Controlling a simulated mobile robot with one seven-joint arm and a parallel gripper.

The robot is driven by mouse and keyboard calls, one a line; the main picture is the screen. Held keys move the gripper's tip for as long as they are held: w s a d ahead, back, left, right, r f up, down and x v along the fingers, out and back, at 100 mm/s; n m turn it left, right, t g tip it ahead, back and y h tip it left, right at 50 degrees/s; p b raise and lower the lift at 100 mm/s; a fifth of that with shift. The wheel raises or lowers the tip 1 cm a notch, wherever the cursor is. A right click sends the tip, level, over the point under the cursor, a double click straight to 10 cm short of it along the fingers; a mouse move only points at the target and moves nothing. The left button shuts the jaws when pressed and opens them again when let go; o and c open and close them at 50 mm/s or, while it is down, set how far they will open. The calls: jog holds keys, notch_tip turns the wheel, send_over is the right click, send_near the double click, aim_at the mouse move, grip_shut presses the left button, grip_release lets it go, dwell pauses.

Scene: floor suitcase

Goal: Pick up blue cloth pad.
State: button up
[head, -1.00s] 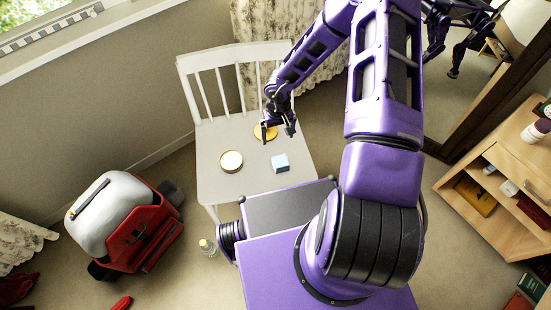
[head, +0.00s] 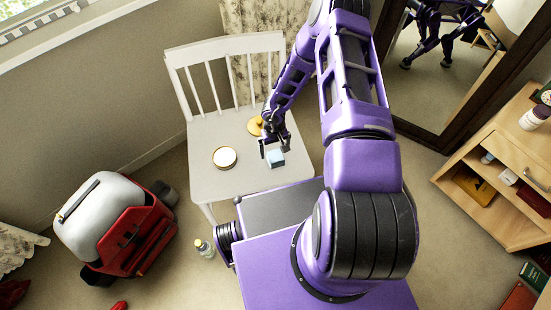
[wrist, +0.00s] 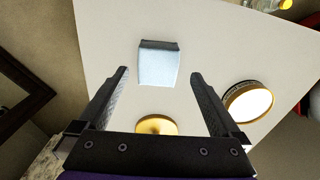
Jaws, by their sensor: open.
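The blue cloth pad (head: 275,159) is a small pale-blue block on the seat of the white chair (head: 213,181). In the wrist view the pad (wrist: 159,66) lies ahead of the fingertips, roughly centred between them. My gripper (head: 274,148) is open and empty, just behind and above the pad in the head view. In the wrist view my gripper (wrist: 159,72) shows its two dark fingers spread wide, apart from the pad.
A round white-topped tin (head: 224,157) stands left of the pad. A gold round lid (head: 255,126) lies behind it. The chair's slatted back (head: 228,75) rises behind.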

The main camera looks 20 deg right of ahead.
aim_at(276, 155)
notch_tip(276, 155, down, 4)
jog(key=shift+d+f+b, duration=0.1)
jog(key=shift+d+b, duration=0.05)
jog(key=shift+b, duration=0.15)
jog(key=shift+c, duration=0.2)
jog(key=c, duration=1.2)
notch_tip(276, 155, up, 10)
jog(key=shift+r+p, duration=0.1)
jog(key=shift+p, duration=1.1)
